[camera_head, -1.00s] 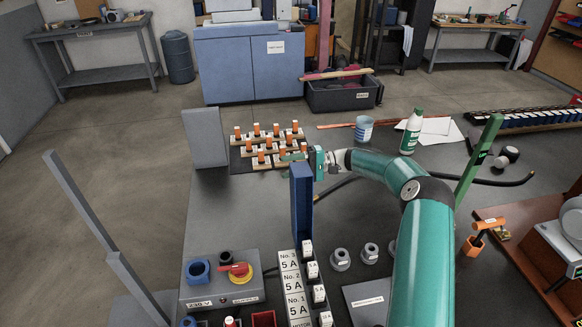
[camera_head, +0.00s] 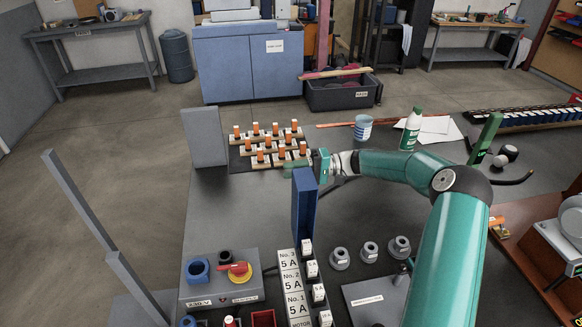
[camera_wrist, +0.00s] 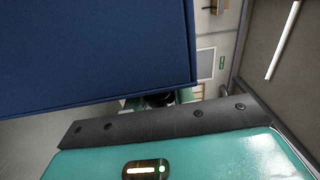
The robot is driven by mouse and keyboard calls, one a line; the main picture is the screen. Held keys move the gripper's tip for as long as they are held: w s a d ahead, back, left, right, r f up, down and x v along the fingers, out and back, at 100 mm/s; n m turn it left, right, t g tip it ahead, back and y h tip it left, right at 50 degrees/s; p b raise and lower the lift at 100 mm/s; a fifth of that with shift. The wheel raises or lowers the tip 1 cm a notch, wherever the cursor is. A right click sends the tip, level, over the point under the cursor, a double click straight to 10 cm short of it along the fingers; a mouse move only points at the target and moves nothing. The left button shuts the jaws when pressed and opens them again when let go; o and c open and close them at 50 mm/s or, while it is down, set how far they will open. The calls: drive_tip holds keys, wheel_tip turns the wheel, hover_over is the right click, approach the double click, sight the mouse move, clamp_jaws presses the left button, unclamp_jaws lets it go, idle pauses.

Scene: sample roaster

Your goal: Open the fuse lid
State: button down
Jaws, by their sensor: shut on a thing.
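The fuse lid (camera_head: 304,212) is a blue, shallow, box-like panel standing nearly upright at the far end of the fuse strip. My gripper (camera_head: 298,168) is at its top edge, shut on it, reaching in from the right; the fingertips are partly hidden. In the wrist view the lid (camera_wrist: 90,50) fills the upper left as a large blue face, close to my gripper's dark edge. The fuse strip (camera_head: 290,283) has white plates marked 5 A, with several white fuses (camera_head: 312,269) along its right side.
A grey switch box (camera_head: 222,292) with a red-yellow knob stands left of the strip. Several grey round parts (camera_head: 370,252) lie to the right. Behind the lid is a rack of orange-topped vials (camera_head: 270,158) beside a grey upright panel (camera_head: 204,137). A bottle (camera_head: 411,130) stands at the back right.

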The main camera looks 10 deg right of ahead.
sight(296, 175)
drive_tip(key=shift+s+r+n, duration=0.3)
drive_tip(key=shift+s+n, duration=0.05)
drive_tip(key=shift+s, duration=0.5)
drive_tip(key=shift+s+r+n, duration=0.25)
drive_tip(key=shift+s+n, duration=0.1)
drive_tip(key=shift+s, duration=0.5)
drive_tip(key=c, duration=1.2)
unclamp_jaws()
drive_tip(key=d, duration=1.4)
